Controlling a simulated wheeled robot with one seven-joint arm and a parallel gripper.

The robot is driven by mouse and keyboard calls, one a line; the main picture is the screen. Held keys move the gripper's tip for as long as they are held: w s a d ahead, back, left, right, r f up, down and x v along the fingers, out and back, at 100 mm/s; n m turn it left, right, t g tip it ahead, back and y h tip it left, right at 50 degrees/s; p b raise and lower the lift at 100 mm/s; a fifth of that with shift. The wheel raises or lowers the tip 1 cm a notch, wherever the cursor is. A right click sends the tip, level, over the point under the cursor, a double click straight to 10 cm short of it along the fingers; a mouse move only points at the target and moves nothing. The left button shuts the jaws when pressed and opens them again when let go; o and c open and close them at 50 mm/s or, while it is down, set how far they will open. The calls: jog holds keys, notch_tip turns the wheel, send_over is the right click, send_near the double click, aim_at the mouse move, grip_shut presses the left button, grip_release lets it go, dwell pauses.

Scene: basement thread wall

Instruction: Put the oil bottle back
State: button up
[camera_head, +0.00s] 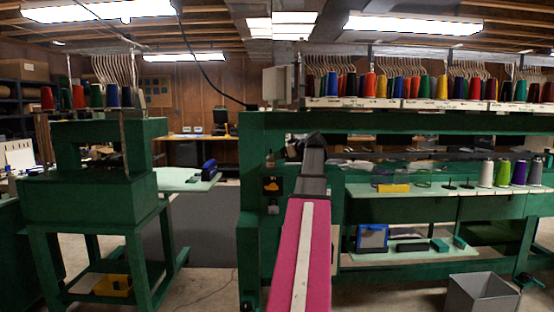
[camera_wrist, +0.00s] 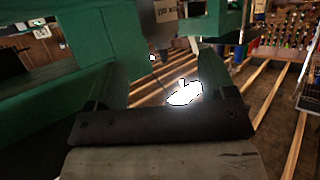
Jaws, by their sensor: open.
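My gripper (camera_head: 315,140) points away from me in front of the green machine's left end in the head view. In the wrist view its two dark fingers (camera_wrist: 162,65) stand apart with nothing between them. A pale grey object (camera_wrist: 167,11) with upside-down lettering shows at the top of the wrist view, beyond the fingers. A darker narrow part shows below it. It may be the oil bottle, but I cannot tell for sure. I cannot make out an oil bottle in the head view; my arm hides part of the machine there.
A long green machine (camera_head: 400,119) carries a row of thread cones on top. Its pale shelf (camera_head: 410,188) holds several cones and a yellow item. A grey bin (camera_head: 480,297) stands on the floor at right. A smaller green machine (camera_head: 88,195) stands left. Floor shows between them.

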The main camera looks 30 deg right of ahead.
jog(key=shift+v, duration=1.45)
